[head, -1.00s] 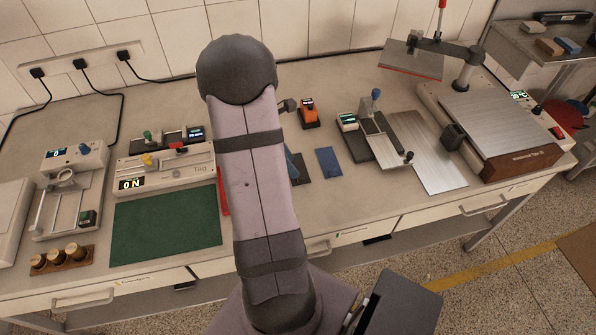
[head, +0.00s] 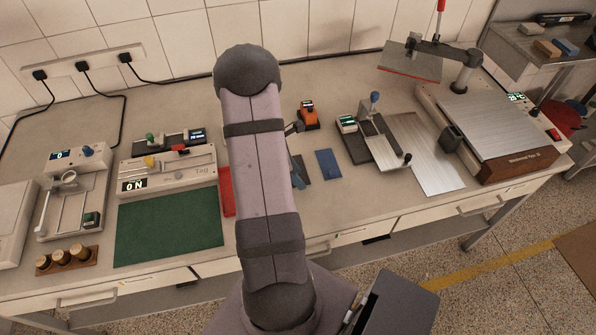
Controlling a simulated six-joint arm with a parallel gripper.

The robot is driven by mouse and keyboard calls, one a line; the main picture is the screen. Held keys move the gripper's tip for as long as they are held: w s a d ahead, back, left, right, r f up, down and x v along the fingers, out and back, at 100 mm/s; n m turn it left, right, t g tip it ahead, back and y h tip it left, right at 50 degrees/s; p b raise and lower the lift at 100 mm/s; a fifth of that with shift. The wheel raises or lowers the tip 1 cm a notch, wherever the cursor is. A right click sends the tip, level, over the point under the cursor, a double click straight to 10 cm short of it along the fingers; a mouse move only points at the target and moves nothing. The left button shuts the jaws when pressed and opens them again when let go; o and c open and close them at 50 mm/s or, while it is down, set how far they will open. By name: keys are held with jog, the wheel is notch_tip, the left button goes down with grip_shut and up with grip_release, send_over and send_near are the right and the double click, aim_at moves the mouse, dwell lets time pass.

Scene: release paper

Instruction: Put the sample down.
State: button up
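My arm stands in the middle of the head view and hides most of my gripper. A small dark part (head: 294,127) sticks out to the right of the arm and seems to be mine. I cannot see the fingertips or whether they hold anything. Below it a narrow bluish piece (head: 297,178) shows at the arm's right edge; I cannot tell if it is the sample or part of my gripper. A dark flat patch (head: 304,168) lies on the bench beside it, partly hidden. A blue rectangular sheet (head: 328,164) lies flat to its right.
A green mat (head: 170,228) and a red strip (head: 227,190) lie left of my arm. An orange device (head: 307,115) stands behind the blue sheet. A roller fixture with a metal plate (head: 425,150) is at right, beside a large press (head: 495,125). Bare bench shows in front of the blue sheet.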

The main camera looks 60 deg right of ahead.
jog(key=shift+s+d+f, duration=0.1)
jog(key=shift+f, duration=0.25)
grip_shut()
jog(key=shift+r, duration=0.1)
